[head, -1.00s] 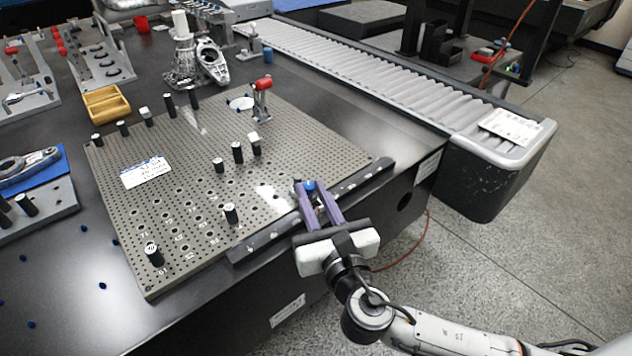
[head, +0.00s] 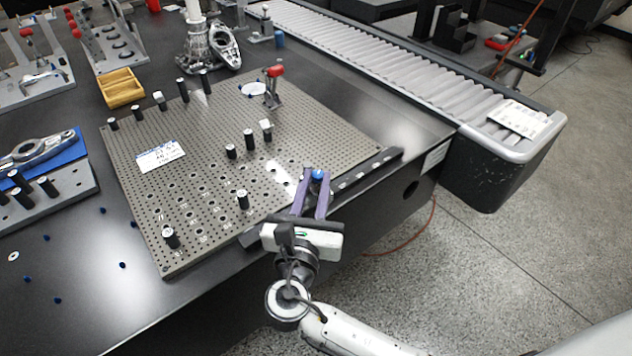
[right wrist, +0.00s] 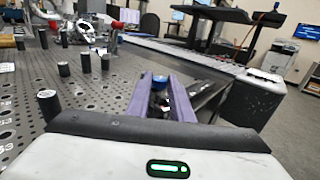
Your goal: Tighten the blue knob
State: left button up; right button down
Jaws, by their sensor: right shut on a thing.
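The blue knob (head: 318,174) is at the front edge of the perforated fixture plate (head: 215,205). It also shows in the right wrist view (right wrist: 159,79), between the far ends of the purple fingers. My right gripper (head: 314,180) is shut on the knob, with one finger on each side of it. The gripper reaches in from the front edge of the table. The knob's lower part is mostly hidden by the fingers. My left gripper is in neither view.
A dark rail (head: 355,178) with pale marks runs along the plate's front edge. Several black pins (head: 242,199) stand on the plate, with a red-topped clamp (head: 273,85) farther back. A roller conveyor (head: 390,75) lies at the right. Open floor (head: 480,270) is at the lower right.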

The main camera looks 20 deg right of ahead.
jog(key=c, duration=1.6)
grip_release()
jog(key=shift+o, duration=0.2)
jog(key=shift+r, duration=0.1)
notch_tip(320, 180, up, 10)
jog(key=p, duration=0.3)
